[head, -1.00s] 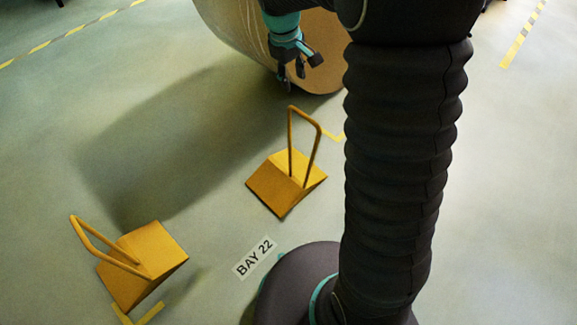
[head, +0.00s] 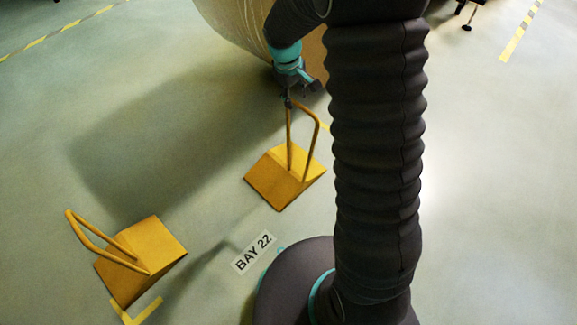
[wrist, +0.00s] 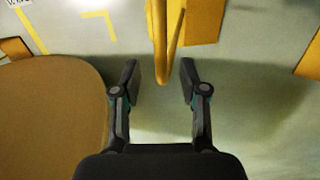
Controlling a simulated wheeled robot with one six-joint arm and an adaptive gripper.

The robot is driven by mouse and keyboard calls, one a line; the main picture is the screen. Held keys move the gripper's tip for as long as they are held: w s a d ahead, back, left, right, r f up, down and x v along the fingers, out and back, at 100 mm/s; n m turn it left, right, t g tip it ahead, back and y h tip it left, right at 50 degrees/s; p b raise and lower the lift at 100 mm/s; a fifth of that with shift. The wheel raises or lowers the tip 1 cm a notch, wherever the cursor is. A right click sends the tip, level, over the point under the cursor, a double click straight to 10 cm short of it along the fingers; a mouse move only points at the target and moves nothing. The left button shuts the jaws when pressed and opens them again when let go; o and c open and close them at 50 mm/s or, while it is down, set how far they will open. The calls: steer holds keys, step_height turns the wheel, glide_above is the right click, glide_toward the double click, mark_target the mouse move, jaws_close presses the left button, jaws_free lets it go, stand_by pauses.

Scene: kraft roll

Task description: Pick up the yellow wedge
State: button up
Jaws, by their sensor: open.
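Two yellow wedges with tall hoop handles stand on the floor. The nearer-to-roll yellow wedge (head: 275,182) is in the middle of the head view, its handle (head: 318,140) upright. The other yellow wedge (head: 150,250) is at lower left, its handle (head: 88,235) leaning left in the picture. My gripper (head: 288,103) is at the top of the middle wedge's handle. In the wrist view my gripper (wrist: 160,75) is open, and the handle (wrist: 160,50) lies between and just ahead of the fingertips. The wedge's body (wrist: 203,22) shows beyond it.
A large kraft roll (head: 245,30) stands behind my gripper; its brown round end (wrist: 50,115) fills the left of the wrist view. A BAY 22 label (head: 254,254) lies on the floor. Yellow pieces show at both wrist-view edges. Floor left of the wedges is clear.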

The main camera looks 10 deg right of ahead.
mark_target(295, 101)
steer(key=f, duration=0.3)
steer(key=shift+w+d+f, duration=0.1)
steer(key=shift+d, duration=0.1)
jaws_close()
steer(key=shift+r, duration=0.2)
